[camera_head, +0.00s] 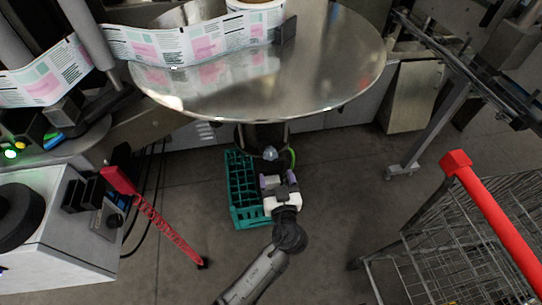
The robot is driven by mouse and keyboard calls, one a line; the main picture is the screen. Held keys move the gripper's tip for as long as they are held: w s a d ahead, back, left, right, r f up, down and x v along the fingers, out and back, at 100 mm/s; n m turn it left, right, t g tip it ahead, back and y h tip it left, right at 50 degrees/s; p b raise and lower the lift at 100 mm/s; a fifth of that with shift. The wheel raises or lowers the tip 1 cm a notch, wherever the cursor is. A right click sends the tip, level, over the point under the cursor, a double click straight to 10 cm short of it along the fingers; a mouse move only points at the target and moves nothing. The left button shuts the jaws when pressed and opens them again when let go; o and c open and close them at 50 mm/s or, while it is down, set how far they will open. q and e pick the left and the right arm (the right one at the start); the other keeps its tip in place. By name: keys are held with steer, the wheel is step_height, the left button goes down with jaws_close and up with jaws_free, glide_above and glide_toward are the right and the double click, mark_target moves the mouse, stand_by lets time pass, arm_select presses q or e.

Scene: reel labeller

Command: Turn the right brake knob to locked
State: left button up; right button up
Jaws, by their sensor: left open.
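My left gripper (279,181) reaches up from the bottom middle, a white body with a dark wrist and purple-tinted fingers. It is open, with nothing seen between its fingers. It is just below a small rounded grey knob-like part (270,153) under the large shiny reel disc (330,70). A dark hub (252,136) sits behind that part. I cannot tell whether this is the right brake knob or which way it is set. The gripper looks apart from it, but the depth is unclear. My right gripper is not in view.
A green crate (236,164) stands on the floor behind the gripper. A label web (190,42) runs across the disc. A control box (62,240) and a red folding stand (165,222) are at left. A wire cart with a red handle (490,212) is at right.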

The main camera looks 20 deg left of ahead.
mark_target(271, 156)
arm_select(q)
steer(key=b+x, duration=0.1)
steer(key=x, duration=0.7)
steer(key=shift+w+a, duration=0.1)
steer(key=shift+w, duration=0.1)
steer(key=c, duration=0.9)
